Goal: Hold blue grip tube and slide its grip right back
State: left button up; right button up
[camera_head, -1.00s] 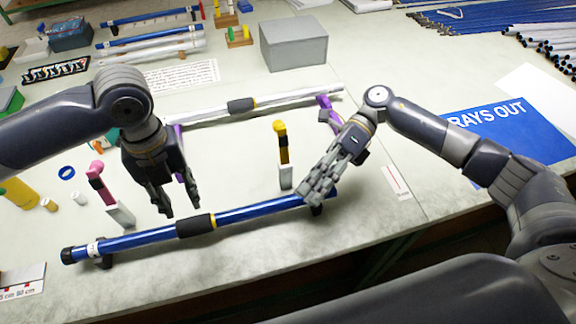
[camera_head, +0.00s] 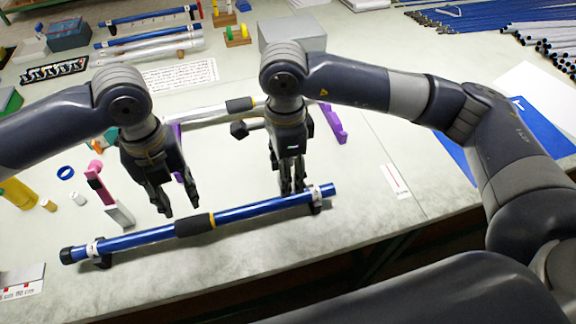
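The blue grip tube (camera_head: 255,208) lies near the table's front edge on low dark supports, slanting up to the right. Its black grip (camera_head: 193,226) with a yellow ring sits left of the tube's middle. My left gripper (camera_head: 181,211) is open and empty, pointing down just behind and above the grip, apart from it. My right gripper (camera_head: 292,193) points down at the tube's right part, its fingers close together and their tips at the tube's back edge. I cannot tell whether they close on the tube.
A silver tube with a dark grip (camera_head: 240,105) lies behind, partly hidden by my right gripper, with a purple stand (camera_head: 333,124) at its right. A pink and black tool (camera_head: 97,184) stands left of my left gripper. A grey box (camera_head: 290,32) is behind.

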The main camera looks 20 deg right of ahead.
jog(key=f, duration=0.9)
jog(key=shift+s+f, duration=0.25)
grip_shut()
pick_arm(q)
jog(key=o, duration=0.5)
jog(key=shift+o, duration=0.2)
